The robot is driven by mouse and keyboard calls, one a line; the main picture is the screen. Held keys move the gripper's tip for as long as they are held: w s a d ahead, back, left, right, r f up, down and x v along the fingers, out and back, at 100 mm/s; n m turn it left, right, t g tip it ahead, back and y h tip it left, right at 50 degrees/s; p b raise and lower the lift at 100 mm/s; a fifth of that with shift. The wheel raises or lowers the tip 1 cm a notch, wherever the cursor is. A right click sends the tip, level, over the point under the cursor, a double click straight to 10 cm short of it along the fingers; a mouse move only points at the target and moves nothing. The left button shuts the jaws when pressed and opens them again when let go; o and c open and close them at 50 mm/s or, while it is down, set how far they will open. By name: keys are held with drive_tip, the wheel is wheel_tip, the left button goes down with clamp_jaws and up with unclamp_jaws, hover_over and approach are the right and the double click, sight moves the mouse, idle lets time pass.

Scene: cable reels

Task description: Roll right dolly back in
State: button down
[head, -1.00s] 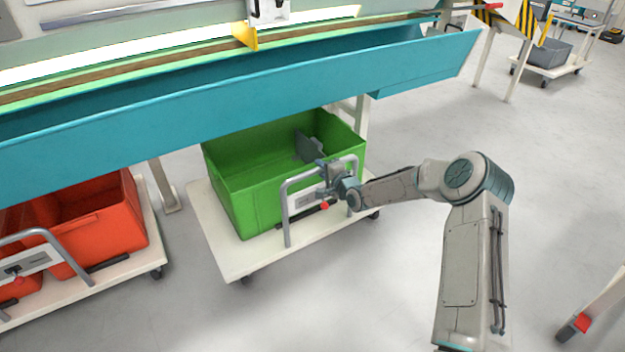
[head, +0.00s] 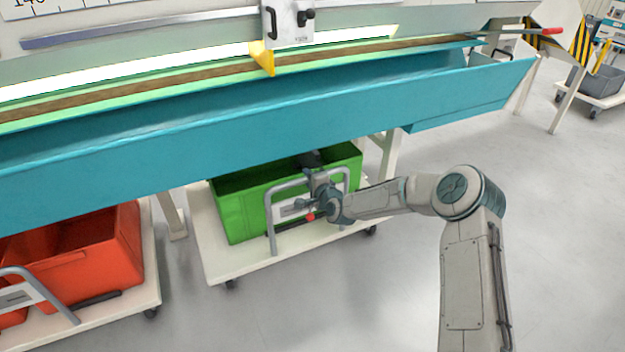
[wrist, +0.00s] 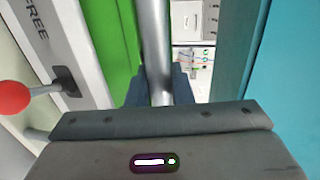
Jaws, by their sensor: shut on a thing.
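The right dolly (head: 225,264) is a low white platform on castors, partly under the teal trough of the bench. It carries a green bin (head: 234,218), whose rear part is hidden by the trough. A grey tube handle (head: 271,232) stands at its front edge. My gripper (head: 322,180) is shut on the top bar of this handle. In the wrist view the handle bar (wrist: 156,40) runs between the two fingers (wrist: 160,85). A lever with a red knob (wrist: 14,97) sits beside a plate reading "FREE"; the knob also shows in the head view (head: 310,217).
The teal trough (head: 200,135) overhangs the dolly. A bench leg (head: 172,215) stands left of it and another (head: 389,158) at the right. A left dolly (head: 110,310) carries red bins (head: 105,260). The floor in front and right is clear.

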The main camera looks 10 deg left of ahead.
drive_tip(key=shift+w+d+r, duration=0.1)
drive_tip(key=shift+w, duration=0.1)
drive_tip(key=c, duration=1.3)
unclamp_jaws()
drive_tip(key=shift+a, duration=0.2)
drive_tip(key=shift+c, duration=0.2)
drive_tip(key=shift+s, duration=0.1)
drive_tip(key=p+v, duration=0.4)
drive_tip(key=v, duration=0.9)
drive_tip(key=shift+s+d, duration=0.2)
